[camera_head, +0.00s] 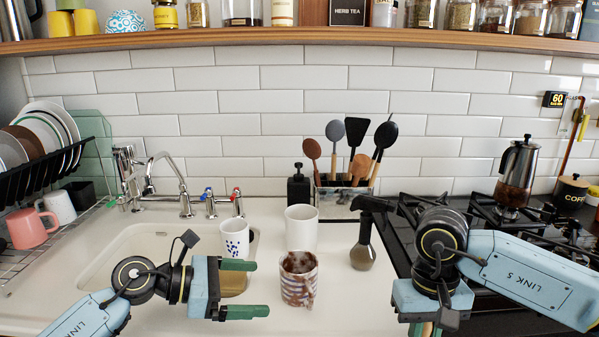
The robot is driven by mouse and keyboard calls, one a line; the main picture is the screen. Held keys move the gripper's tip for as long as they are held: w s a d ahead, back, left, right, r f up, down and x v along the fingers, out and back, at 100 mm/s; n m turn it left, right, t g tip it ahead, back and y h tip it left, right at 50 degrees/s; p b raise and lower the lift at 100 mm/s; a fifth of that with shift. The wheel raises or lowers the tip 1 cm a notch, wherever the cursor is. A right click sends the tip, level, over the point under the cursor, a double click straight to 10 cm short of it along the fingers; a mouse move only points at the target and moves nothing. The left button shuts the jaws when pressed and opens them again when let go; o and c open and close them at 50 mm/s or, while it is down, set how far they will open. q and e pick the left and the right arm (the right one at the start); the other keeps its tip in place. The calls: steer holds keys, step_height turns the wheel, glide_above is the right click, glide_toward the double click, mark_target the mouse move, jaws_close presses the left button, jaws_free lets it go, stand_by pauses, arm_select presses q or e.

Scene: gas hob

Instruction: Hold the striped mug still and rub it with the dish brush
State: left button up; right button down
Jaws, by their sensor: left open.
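The striped mug (293,291) stands on the white counter in the middle, with brown smears over its rim and side. My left gripper (246,288) is open just left of the mug, its green fingers pointing toward it and apart from it. A tan object (232,285) shows between those fingers, partly covered; I cannot tell what it is. My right gripper (426,328) is at the bottom edge, right of the mug, with its fingertips mostly cut off. A small brownish piece shows beside its green finger. I cannot clearly make out the dish brush.
A utensil holder (343,196) is at the wall. The gas hob (483,217) is on the right.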

mark_target(286, 288)
arm_select(q)
steer(key=shift+w+d+f, duration=0.1)
steer(key=shift+d+f, duration=0.1)
steer(key=shift+d, duration=0.2)
steer(key=b+x, duration=0.2)
steer(key=x, duration=0.7)
steer(key=shift+c, duration=1.4)
